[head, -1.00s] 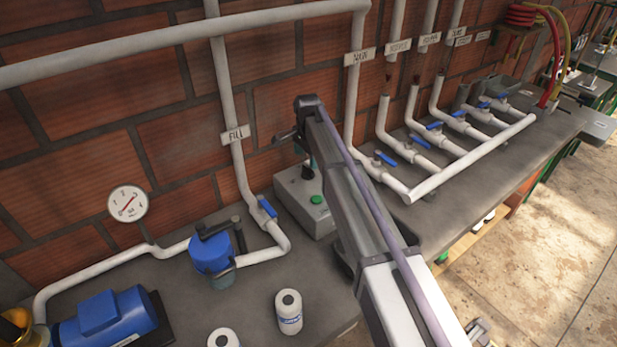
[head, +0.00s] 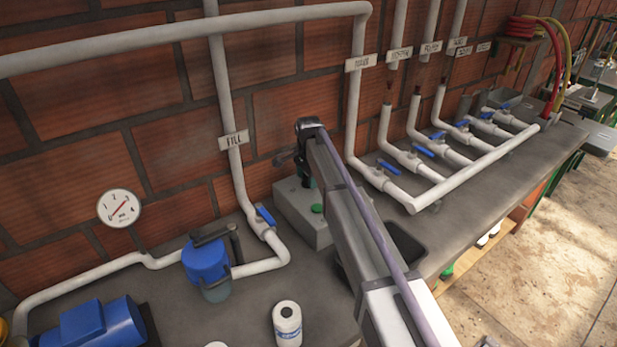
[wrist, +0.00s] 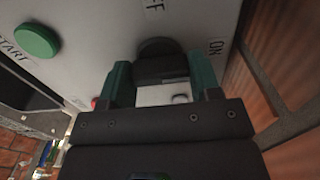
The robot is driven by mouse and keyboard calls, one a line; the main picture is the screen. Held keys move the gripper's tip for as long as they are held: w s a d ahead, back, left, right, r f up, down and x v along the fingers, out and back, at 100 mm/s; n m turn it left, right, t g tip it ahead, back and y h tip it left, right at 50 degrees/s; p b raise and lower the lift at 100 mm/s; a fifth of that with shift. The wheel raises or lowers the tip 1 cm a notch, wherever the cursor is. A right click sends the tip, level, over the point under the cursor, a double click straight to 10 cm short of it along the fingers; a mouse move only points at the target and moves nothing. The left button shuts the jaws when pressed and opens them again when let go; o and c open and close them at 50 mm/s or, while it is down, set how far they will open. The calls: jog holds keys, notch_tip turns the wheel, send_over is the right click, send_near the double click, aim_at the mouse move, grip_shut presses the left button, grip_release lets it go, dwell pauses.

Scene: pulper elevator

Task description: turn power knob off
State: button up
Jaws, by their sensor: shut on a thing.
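The grey control box (head: 300,228) stands on the counter against the brick wall in the head view, partly hidden by my arm. In the wrist view its light panel (wrist: 95,25) fills the upper part. The black power knob (wrist: 158,47) is there, with an OFF label above it, partly cut off, and an ON label to its right. My gripper (wrist: 161,76) has its teal fingers on either side of the knob's dark grip and is shut on it. I cannot tell which label the knob points to. In the head view the knob is hidden behind my arm.
A green START button (wrist: 37,40) is left of the knob, and a red button (wrist: 96,103) shows lower down. White pipes with blue valve handles (head: 388,167) run to the right. A blue-topped pump (head: 206,260) and a white bottle (head: 287,322) stand left of my arm.

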jog(key=shift+n, duration=0.3)
jog(key=shift+c, duration=0.3)
jog(key=n, duration=1.2)
jog(key=shift+n, duration=0.3)
jog(key=n, duration=0.4)
jog(key=shift+n, duration=0.3)
